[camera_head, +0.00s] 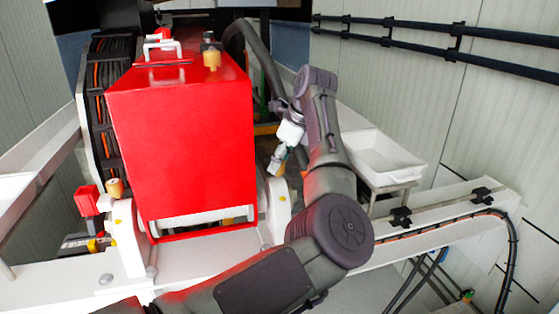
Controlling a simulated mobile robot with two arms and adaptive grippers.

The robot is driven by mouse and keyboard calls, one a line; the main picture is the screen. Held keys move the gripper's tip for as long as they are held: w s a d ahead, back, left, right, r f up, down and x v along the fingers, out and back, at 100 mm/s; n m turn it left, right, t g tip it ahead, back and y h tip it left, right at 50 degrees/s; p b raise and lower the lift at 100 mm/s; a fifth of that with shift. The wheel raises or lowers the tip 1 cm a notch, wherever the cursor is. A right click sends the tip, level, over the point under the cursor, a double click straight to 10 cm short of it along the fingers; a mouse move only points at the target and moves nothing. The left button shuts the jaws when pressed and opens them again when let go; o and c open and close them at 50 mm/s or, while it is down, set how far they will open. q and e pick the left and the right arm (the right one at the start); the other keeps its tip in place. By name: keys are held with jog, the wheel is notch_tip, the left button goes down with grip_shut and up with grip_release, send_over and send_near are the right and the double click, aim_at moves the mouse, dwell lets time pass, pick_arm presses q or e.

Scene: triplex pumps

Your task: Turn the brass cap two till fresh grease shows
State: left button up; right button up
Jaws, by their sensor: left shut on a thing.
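My left arm comes up from the bottom and bends over to the right of the red pump housing (185,140). Its left gripper (276,168) points down and is shut at the top of the right white bearing block (278,205). It appears to be shut on a brass cap there, but the fingers hide most of it. Another brass cap (211,60) stands upright on the housing's top. A third brass cap (115,187) sits on the left white block (125,235). I cannot read any cap numbers. No grease is visible. My right gripper is not in view.
A red box (88,200) sits beside the left cap. A white tray (385,160) stands to the right of my arm. A black hose (262,55) curves behind the housing. A white beam (430,225) with a dark cable runs along the right.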

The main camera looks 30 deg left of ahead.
pick_arm(q)
jog(key=m+b, duration=0.1)
jog(key=m+t+b, duration=0.1)
jog(key=b, duration=0.1)
jog(key=shift+f+m, duration=0.25)
jog(key=shift+m, duration=0.15)
jog(key=shift+s+r+m+t+b, duration=0.15)
jog(key=shift+m+t+b, duration=0.25)
jog(key=shift+m+b, duration=0.4)
jog(key=shift+r+m, duration=0.1)
jog(key=shift+m, duration=0.2)
jog(key=o, duration=1.1)
jog(key=shift+o, duration=0.2)
jog(key=shift+r, duration=0.15)
jog(key=v, duration=1.1)
jog(key=shift+r, duration=0.4)
